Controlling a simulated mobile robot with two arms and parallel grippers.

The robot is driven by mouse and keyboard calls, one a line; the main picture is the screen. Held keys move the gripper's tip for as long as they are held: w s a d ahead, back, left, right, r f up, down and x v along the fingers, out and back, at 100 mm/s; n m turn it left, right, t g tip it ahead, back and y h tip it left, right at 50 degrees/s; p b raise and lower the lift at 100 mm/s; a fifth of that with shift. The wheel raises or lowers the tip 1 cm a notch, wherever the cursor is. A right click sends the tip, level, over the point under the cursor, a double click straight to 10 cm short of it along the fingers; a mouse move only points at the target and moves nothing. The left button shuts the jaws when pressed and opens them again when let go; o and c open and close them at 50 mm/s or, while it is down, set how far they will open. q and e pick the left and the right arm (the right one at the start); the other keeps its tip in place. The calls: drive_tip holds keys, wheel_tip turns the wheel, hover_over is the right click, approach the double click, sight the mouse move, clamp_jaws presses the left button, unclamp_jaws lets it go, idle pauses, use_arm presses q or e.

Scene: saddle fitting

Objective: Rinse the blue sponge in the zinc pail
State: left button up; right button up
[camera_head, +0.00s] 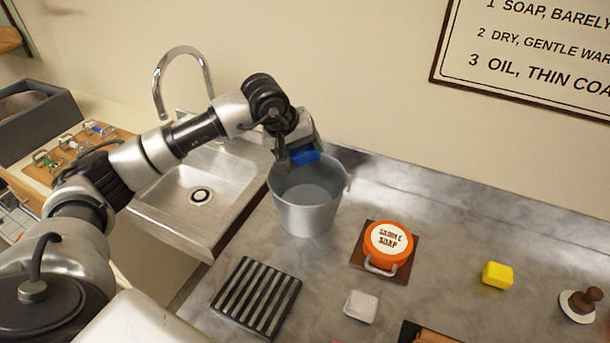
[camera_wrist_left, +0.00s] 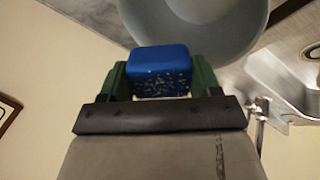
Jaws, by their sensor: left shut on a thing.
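The blue sponge (camera_head: 306,158) is held by my left gripper (camera_head: 297,155) over the far part of the zinc pail's mouth. In the left wrist view, the sponge (camera_wrist_left: 160,72) sits between the two green fingers of my left gripper (camera_wrist_left: 160,80), with pale specks on its near face. The zinc pail (camera_head: 306,215) stands upright on the metal counter, and its grey inside shows. The pail (camera_wrist_left: 240,25) also shows beyond the sponge in the left wrist view. I cannot tell whether the sponge touches the pail's contents. My right gripper is not in view.
A sink (camera_head: 195,190) with a tall faucet (camera_head: 183,65) lies left of the pail. A black slatted rack (camera_head: 256,297), an orange saddle soap tin (camera_head: 388,241), a whitish block (camera_head: 361,306), a yellow sponge (camera_head: 497,275) and a brown-handled item (camera_head: 585,300) sit on the counter.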

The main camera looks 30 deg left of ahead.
use_arm(q)
drive_tip(key=shift+r+p, duration=0.85)
drive_tip(key=shift+r, duration=1.25)
